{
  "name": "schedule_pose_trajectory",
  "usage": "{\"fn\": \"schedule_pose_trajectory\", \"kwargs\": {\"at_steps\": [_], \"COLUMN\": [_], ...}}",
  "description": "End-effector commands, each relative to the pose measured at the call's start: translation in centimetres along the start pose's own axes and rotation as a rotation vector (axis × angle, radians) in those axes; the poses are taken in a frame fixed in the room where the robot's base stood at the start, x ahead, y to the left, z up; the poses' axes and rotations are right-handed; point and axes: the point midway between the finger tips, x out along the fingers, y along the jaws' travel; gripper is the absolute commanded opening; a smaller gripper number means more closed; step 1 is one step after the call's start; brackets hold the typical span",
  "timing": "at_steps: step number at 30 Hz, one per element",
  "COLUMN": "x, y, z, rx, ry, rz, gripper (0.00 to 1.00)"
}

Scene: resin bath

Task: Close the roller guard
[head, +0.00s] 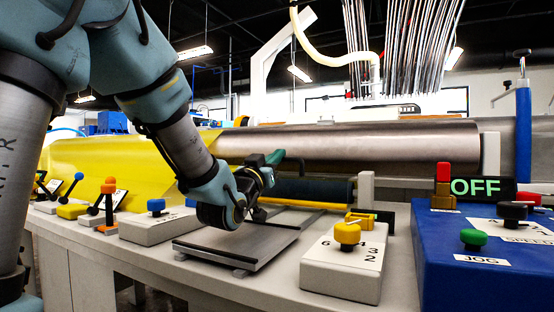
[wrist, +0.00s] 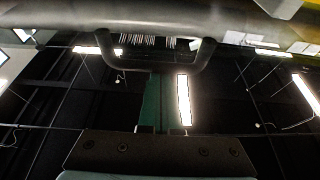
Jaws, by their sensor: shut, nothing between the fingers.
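A long grey metal cylinder-like cover (head: 350,143) runs across the back of the bench; I cannot tell whether it is the roller guard or a roller. A dark U-shaped handle (wrist: 155,66) hangs from a grey curved surface (wrist: 150,18) at the top of the wrist view. My gripper (head: 274,158) is in front of the grey cover in the head view, with green fingers. It is shut and empty. In the wrist view its fingertips (wrist: 160,76) reach up to the handle bar; I cannot tell whether they touch it.
A flat metal plate (head: 235,244) lies on the bench under my arm. A yellow-knobbed selector box (head: 340,270) and a blue control panel (head: 440,270) with an OFF display stand at right. A yellow sheet (head: 105,155) and several levers are at left.

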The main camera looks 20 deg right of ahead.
Motion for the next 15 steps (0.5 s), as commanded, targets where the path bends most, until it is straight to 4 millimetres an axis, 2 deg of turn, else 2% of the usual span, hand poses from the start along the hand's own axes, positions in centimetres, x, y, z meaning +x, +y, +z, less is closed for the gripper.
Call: {"fn": "schedule_pose_trajectory", "kwargs": {"at_steps": [1, 10, 15], "x": [-0.2, -0.5, -2.3], "y": [0.0, 0.0, 0.0], "z": [0.6, 0.6, -0.1], "rx": [-0.002, -0.002, 0.000], "ry": [-0.014, -0.016, -0.012], "rz": [0.000, 0.000, -0.001], "gripper": [0.00, 0.00, 0.00]}}
